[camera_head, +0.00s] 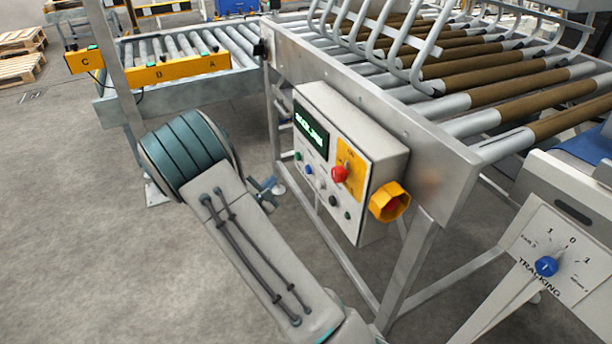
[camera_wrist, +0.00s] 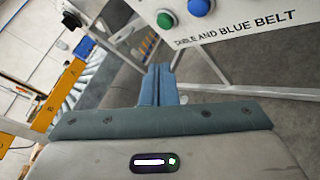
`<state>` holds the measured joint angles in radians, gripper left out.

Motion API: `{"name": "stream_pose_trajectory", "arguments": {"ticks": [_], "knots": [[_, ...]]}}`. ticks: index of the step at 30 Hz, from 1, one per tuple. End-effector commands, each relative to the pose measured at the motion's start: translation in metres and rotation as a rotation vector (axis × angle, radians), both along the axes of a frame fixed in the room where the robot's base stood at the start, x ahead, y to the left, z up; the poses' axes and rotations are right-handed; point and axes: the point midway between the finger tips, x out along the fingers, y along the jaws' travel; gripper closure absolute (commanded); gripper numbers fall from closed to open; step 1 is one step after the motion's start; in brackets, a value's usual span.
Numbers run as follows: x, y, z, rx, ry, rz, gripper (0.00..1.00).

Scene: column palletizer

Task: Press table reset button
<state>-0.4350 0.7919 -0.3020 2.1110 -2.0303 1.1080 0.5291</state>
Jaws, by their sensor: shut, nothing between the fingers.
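The grey control box (camera_head: 350,150) hangs on the side of the roller conveyor. Its face carries a lit display, a row of small buttons and a red mushroom button (camera_head: 339,174) on a yellow plate. A blue button (camera_head: 308,170) sits in the row beside a green button (camera_head: 298,156). My gripper (camera_wrist: 158,72) is shut and empty, apart from the panel. In the head view, my gripper (camera_head: 264,188) is left of the box, partly hidden by my arm. No reset label is readable.
A yellow-ringed red stop button (camera_head: 390,202) juts from the box's right side. The metal conveyor frame (camera_head: 430,165) and its legs surround the box. A tracking switch with a blue knob (camera_head: 546,266) stands at right. Open floor lies at left.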

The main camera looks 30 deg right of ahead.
Motion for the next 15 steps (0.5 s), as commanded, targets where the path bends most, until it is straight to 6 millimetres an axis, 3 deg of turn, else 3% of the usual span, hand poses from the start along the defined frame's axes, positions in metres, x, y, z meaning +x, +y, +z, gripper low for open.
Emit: {"name": "stream_pose_trajectory", "arguments": {"ticks": [3,15], "knots": [[0.0056,0.0059,-0.0086,-0.018,0.008,0.038,1.0],[0.006,0.0043,-0.0083,-0.02,0.009,0.04,1.0]]}}
